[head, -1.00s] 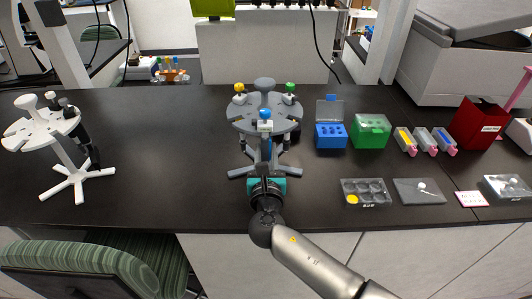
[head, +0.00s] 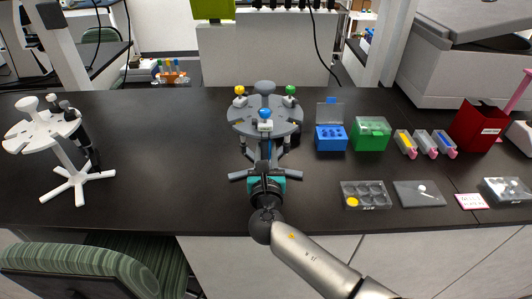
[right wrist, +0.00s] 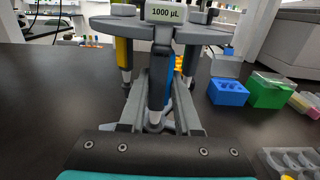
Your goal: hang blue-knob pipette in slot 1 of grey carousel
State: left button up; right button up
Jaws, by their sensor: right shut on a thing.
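The blue-knob pipette (head: 265,125) is upright at the front edge of the grey carousel (head: 245,116), its knob above the disc. My right gripper (head: 266,168) is shut on its lower body in front of the carousel stand. In the right wrist view, the fingers (right wrist: 158,108) stand on either side of the dark shaft (right wrist: 158,80), and the 1000 µL label (right wrist: 165,13) is at the top. I cannot tell whether the pipette is seated in a slot. Yellow-knob (head: 239,96) and green-knob (head: 290,96) pipettes hang on the carousel. My left gripper is out of view.
A white carousel (head: 40,131) with dark pipettes stands at left. Blue (head: 331,138) and green (head: 371,138) boxes stand right of the grey carousel. Small trays (head: 364,196) lie along the right front. The bench between the carousels is clear.

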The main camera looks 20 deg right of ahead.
jog(key=shift+f, duration=0.35)
dwell(0.7)
jog(key=o, duration=0.9)
jog(key=shift+r, duration=0.1)
jog(key=shift+c, duration=0.2)
jog(key=shift+s, duration=0.1)
jog(key=v, duration=1.5)
